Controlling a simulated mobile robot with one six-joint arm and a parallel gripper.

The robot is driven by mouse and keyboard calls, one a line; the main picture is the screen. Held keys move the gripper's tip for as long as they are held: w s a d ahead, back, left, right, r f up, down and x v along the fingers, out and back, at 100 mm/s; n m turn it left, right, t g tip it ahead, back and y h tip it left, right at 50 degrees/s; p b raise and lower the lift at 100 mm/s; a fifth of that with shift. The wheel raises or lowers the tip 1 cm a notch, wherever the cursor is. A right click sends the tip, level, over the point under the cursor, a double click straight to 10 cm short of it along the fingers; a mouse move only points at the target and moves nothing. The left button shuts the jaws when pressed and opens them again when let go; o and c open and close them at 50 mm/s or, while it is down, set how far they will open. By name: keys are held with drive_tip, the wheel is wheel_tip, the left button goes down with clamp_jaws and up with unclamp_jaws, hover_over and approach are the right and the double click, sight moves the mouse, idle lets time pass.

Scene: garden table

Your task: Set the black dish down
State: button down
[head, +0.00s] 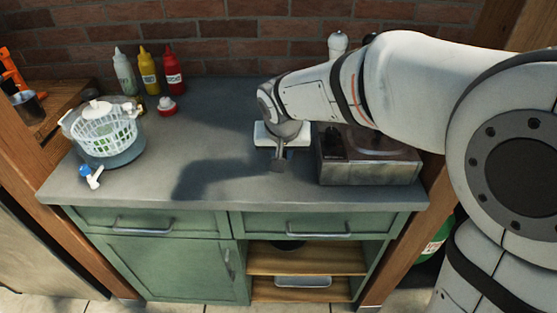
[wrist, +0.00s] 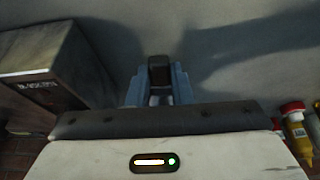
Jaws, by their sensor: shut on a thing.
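My gripper (head: 284,154) is above the middle of the grey counter, pointing down. In the wrist view my gripper (wrist: 157,84) has its blue fingers shut on a small dark piece, which I take to be the black dish (wrist: 159,68). In the head view the black dish (head: 278,165) shows as a small dark grey shape below the gripper. Its full outline is hidden by the gripper and the viewing angle. I cannot tell whether it touches the counter.
A metal appliance (head: 368,165) stands close to the right of the gripper. A salad spinner (head: 105,135) is at the left with a blue-and-white item (head: 91,176). Sauce bottles (head: 148,72) stand at the back. The counter (head: 205,150) left of the gripper is clear.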

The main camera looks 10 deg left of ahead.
drive_tip(key=shift+f, duration=1.8)
drive_tip(key=shift+f, duration=0.1)
drive_tip(key=c, duration=1.3)
unclamp_jaws()
drive_tip(key=shift+r, duration=0.25)
drive_tip(key=v, duration=1.2)
drive_tip(key=s+d+f+m, duration=0.1)
drive_tip(key=s+d+f, duration=0.15)
drive_tip(key=d, duration=1.25)
drive_tip(key=s+d+f+m+g+h, duration=0.1)
drive_tip(key=s+d+f+g, duration=0.1)
drive_tip(key=s+d+f, duration=0.3)
drive_tip(key=s+d, duration=0.4)
drive_tip(key=d, duration=0.3)
drive_tip(key=shift+m, duration=0.4)
